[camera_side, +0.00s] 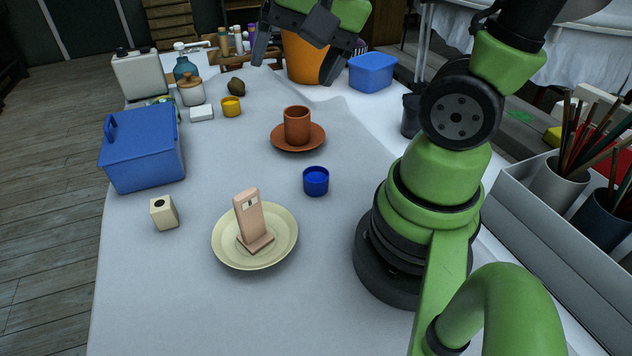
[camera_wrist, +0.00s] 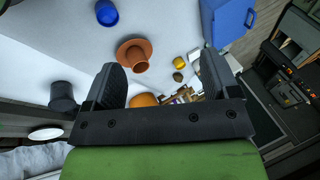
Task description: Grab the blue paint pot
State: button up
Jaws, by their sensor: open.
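The blue paint pot (camera_side: 316,181) is a small round dark-blue pot standing upright on the white-covered table, near the middle in the side view. In the wrist view the blue pot (camera_wrist: 106,13) is at the top, left of centre. My gripper (camera_side: 294,72) is raised at the top of the side view, well away from the pot and over the far part of the table. Its two dark fingers are spread apart with nothing between them, and they also show in the wrist view (camera_wrist: 163,80).
A terracotta cup on a saucer (camera_side: 318,139) stands just behind the pot. A cream plate (camera_side: 284,222) with a pinkish block stand is at front left. A blue lidded box (camera_side: 145,150), a yellow pot (camera_side: 231,106) and an orange bucket (camera_side: 300,62) stand farther off. The table front is clear.

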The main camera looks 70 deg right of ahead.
jog(key=w+d+f+m+g, duration=0.25)
jog(key=d+f+m, duration=0.25)
jog(key=f+m, duration=0.3)
jog(key=m+g, duration=0.2)
jog(key=m, duration=0.4)
send_near(316, 176)
jog(key=shift+s+a+f, duration=0.1)
jog(key=shift+a+f, duration=0.25)
jog(key=shift+f, duration=1)
jog(key=shift+a+f, duration=0.35)
jog(key=shift+f, duration=1.05)
jog(key=shift+s+a+f, duration=0.1)
jog(key=shift+a+f, duration=0.25)
jog(key=shift+f, duration=1)
jog(key=c, duration=1)
